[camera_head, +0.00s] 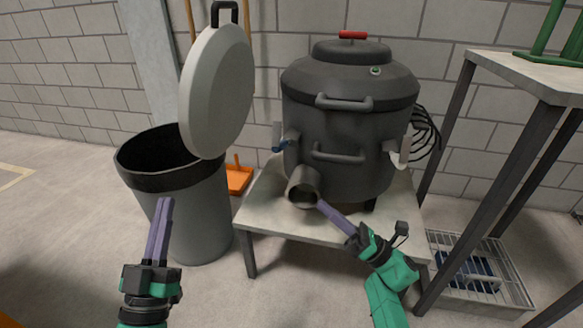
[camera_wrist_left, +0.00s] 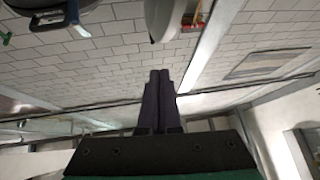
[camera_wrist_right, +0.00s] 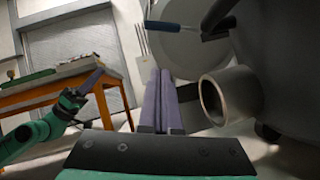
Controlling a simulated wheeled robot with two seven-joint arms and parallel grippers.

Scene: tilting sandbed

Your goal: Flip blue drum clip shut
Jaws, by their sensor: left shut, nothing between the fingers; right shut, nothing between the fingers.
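The dark grey drum (camera_head: 335,125) stands on a low table with its lid (camera_head: 350,60) on top. The blue clip (camera_head: 279,146) sticks out from the drum's left side. In the right wrist view its blue lever (camera_wrist_right: 170,26) points away from the drum wall, beside a metal part. My right gripper (camera_head: 320,204) is shut and empty, with its tips by the mouth of the drum's spout (camera_head: 303,188), below and right of the clip. I cannot tell whether the tips touch the spout. My left gripper (camera_head: 165,200) is shut and empty in front of the bin, well left of the clip.
A grey bin (camera_head: 185,215) with its pale lid (camera_head: 217,90) raised stands left of the table (camera_head: 265,215). A pale clip (camera_head: 397,152) is on the drum's right. A tall bench (camera_head: 545,80) stands at right, with a wire basket (camera_head: 480,270) below.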

